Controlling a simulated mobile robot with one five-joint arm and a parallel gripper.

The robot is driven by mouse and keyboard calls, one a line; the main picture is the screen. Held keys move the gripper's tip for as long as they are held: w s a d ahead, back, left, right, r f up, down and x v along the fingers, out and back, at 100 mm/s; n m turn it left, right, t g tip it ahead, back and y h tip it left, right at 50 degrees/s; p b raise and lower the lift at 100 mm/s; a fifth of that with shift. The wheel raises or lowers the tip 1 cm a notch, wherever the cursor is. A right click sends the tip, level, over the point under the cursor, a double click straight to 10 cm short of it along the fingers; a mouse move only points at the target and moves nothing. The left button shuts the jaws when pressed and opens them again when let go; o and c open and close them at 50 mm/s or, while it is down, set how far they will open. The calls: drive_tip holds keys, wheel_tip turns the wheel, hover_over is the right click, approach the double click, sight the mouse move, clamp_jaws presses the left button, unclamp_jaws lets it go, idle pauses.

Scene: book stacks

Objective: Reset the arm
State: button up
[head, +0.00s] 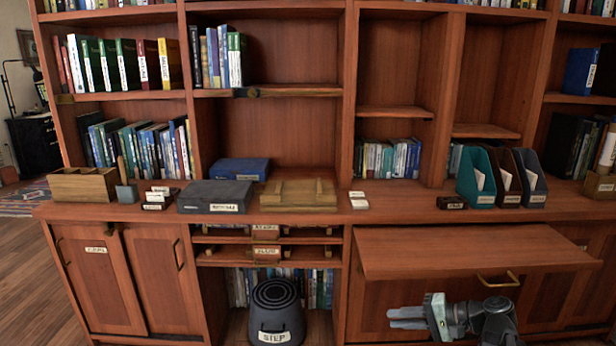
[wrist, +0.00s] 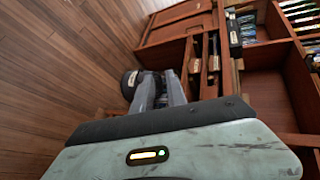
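My gripper (head: 392,318) is at the lower right of the head view, in front of the lower cabinet and below the pulled-out wooden shelf board (head: 475,250). It points left, with its two grey fingers lying close together. In the wrist view my gripper (wrist: 158,78) shows the fingers side by side at the middle, with at most a narrow gap. I see nothing held between them. Most of my arm is outside the head view.
A grey step stool (head: 276,312) stands left of my gripper. The open board with its brass handle (head: 498,280) juts out above my gripper. A counter holds a grey box (head: 214,196), a wooden box (head: 298,195) and magazine files (head: 503,178). Wood floor (wrist: 60,70) is clear.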

drive_tip(key=s+a+f+n+g+h, duration=0.2)
drive_tip(key=a+f+n+g+h, duration=0.15)
drive_tip(key=a+f, duration=0.4)
drive_tip(key=s+a+f+n+g+h, duration=0.25)
drive_tip(key=a+f+h, duration=0.2)
drive_tip(key=a, duration=0.65)
drive_tip(key=d+n+h+p, duration=0.1)
drive_tip(key=d+h+p, duration=0.15)
drive_tip(key=d, duration=0.55)
wheel_tip(320, 180, up, 29)
drive_tip(key=p, duration=2.8)
drive_tip(key=shift+a+f+g+h, duration=0.15)
drive_tip(key=shift+g+h, duration=0.15)
drive_tip(key=shift+h, duration=0.15)
drive_tip(key=shift+w, duration=0.1)
